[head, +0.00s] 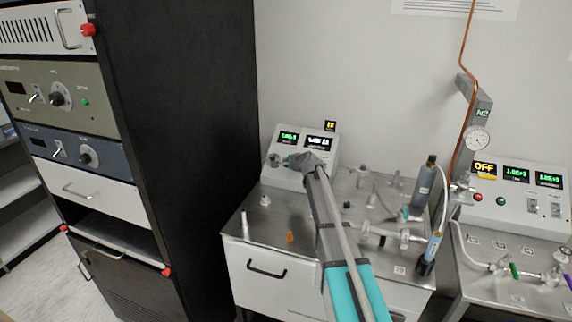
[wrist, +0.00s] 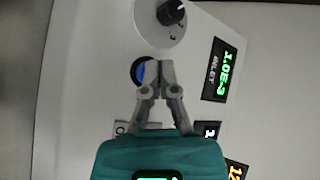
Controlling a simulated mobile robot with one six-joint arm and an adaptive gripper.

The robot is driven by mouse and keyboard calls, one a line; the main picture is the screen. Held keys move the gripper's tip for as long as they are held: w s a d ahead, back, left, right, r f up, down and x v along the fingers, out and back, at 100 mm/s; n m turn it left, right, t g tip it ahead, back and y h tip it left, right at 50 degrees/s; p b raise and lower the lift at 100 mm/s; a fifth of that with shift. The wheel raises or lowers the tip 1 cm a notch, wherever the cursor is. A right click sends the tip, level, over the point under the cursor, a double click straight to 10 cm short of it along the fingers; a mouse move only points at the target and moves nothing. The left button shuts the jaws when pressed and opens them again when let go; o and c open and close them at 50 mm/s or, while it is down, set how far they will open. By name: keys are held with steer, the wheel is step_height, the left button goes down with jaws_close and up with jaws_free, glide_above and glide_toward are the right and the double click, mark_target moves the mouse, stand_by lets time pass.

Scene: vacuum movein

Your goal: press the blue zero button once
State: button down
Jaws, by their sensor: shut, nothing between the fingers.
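The blue button (wrist: 140,71) sits in a dark ring on the white face of a gauge box (head: 271,147), partly hidden by my fingertips in the wrist view. In the head view my gripper and arm hide it. My gripper (wrist: 153,69) is shut and empty, its fingertips over the right part of the button. It also shows in the head view (head: 289,159) at the front of the box. Whether the tips touch the button or stand just off it, I cannot tell.
A black knob (wrist: 171,12) on a round plate is above the button in the wrist view. A green display (wrist: 220,70) labelled INLET is to the right. Glass tubing and valves (head: 385,234) crowd the steel bench right of my arm. A black rack (head: 195,130) stands left.

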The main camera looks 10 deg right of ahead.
steer(key=shift+w+f, duration=0.1)
steer(key=shift+f, duration=0.05)
stand_by(0.5)
steer(key=shift+s+a+r+p, duration=0.25)
steer(key=shift+s+r+p, duration=0.2)
steer(key=shift+r+p, duration=0.25)
steer(key=shift+r, duration=0.1)
steer(key=s+r+p, duration=0.1)
steer(key=a+r+p, duration=0.1)
steer(key=s+r+p, duration=0.1)
steer(key=shift+s+a+r+p, duration=0.2)
steer(key=shift+s+r+p, duration=0.1)
steer(key=shift+r+p, duration=0.1)
stand_by(0.3)
steer(key=shift+s, duration=0.1)
stand_by(0.5)
